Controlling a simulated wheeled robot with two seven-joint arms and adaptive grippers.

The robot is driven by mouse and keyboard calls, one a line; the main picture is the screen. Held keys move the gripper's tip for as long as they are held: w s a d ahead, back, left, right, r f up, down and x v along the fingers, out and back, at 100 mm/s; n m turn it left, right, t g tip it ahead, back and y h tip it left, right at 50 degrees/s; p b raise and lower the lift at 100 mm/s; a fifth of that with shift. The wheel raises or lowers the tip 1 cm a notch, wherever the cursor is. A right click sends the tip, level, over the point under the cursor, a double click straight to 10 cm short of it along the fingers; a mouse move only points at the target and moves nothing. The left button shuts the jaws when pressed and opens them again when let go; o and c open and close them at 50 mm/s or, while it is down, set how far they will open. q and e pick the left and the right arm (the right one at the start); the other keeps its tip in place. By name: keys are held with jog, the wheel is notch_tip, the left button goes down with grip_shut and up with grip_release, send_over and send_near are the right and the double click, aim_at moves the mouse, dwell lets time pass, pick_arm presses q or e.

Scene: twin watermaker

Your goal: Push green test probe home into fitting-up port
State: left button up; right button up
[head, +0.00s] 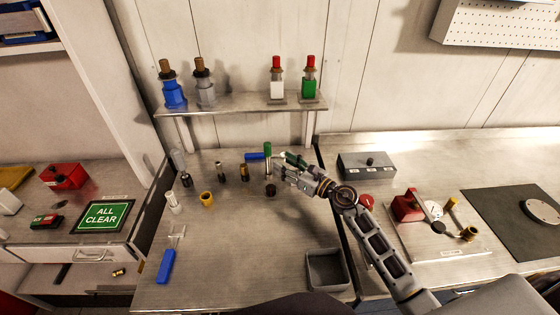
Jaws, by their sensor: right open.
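A green-handled probe (267,149) stands upright on the middle bench, its pale metal shaft below the handle. Its lower end is too small to tell whether it sits in a port, and I cannot single out the fitting-up port. My right gripper (279,167) is open, just right of the probe, with its fingers pointing left toward it. I see nothing held, and cannot tell whether a finger touches the probe. Another green piece (294,158) shows at the gripper's upper side; what it belongs to is unclear. My left gripper is out of view.
Several small dark and brass fittings (244,172) stand left of the probe, with a blue cylinder (254,156) behind. A dark ring-like piece (271,190) is just in front. A shelf (240,103) with bottles rises behind. A grey bin (327,270) is front right; the front middle is clear.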

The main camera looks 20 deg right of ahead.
jog(key=shift+v, duration=2.9)
jog(key=shift+w, duration=0.1)
